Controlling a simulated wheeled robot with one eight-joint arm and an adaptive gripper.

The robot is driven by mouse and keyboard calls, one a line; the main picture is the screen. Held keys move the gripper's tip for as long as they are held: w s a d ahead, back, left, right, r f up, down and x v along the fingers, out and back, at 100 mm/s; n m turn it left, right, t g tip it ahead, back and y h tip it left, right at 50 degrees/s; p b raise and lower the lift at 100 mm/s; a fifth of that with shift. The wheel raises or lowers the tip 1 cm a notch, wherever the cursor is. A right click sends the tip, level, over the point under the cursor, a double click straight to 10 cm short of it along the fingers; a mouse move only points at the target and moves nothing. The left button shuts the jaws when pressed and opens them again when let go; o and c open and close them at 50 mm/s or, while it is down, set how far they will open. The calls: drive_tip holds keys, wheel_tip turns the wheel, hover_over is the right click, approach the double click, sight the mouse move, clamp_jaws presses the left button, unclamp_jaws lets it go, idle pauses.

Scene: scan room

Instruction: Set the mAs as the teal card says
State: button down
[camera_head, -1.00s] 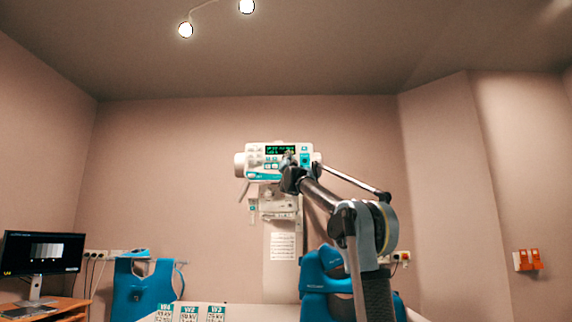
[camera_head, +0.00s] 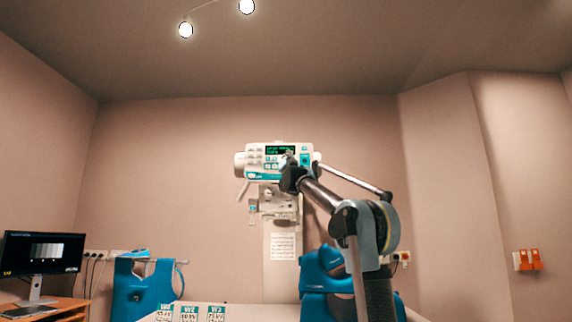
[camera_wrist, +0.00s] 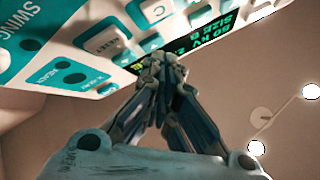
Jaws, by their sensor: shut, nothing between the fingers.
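The x-ray control panel (camera_head: 255,158) is a white and teal unit on the back wall, with a dark display (camera_head: 280,150) showing green text. In the wrist view the panel (camera_wrist: 60,25) fills the upper left, and its display (camera_wrist: 205,38) reads about "80 KV" and "SIZE"; the rest is cut off or hidden. My gripper (camera_wrist: 160,65) is shut and empty, its fingertips over the panel's buttons just below the display. I cannot tell whether they touch a button. Three teal-topped cards (camera_head: 190,313) stand at the bottom of the head view; their small figures are not readable.
A monitor (camera_head: 42,253) stands on a wooden desk at the left. A white printed sheet (camera_head: 282,247) is below the panel.

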drive_tip(key=shift+s, duration=0.35)
drive_tip(key=s, duration=0.5)
drive_tip(key=shift+a, duration=0.1)
idle(0.4)
idle(1.8)
drive_tip(key=s+m+y, duration=0.1)
drive_tip(key=m, duration=0.4)
drive_tip(key=s+a+m+y, duration=0.1)
drive_tip(key=m, duration=0.4)
drive_tip(key=s+a+m, duration=0.1)
drive_tip(key=m, duration=0.4)
drive_tip(key=shift+s+f+g+y, duration=0.2)
drive_tip(key=shift+s+g+y, duration=0.1)
drive_tip(key=shift+y, duration=0.1)
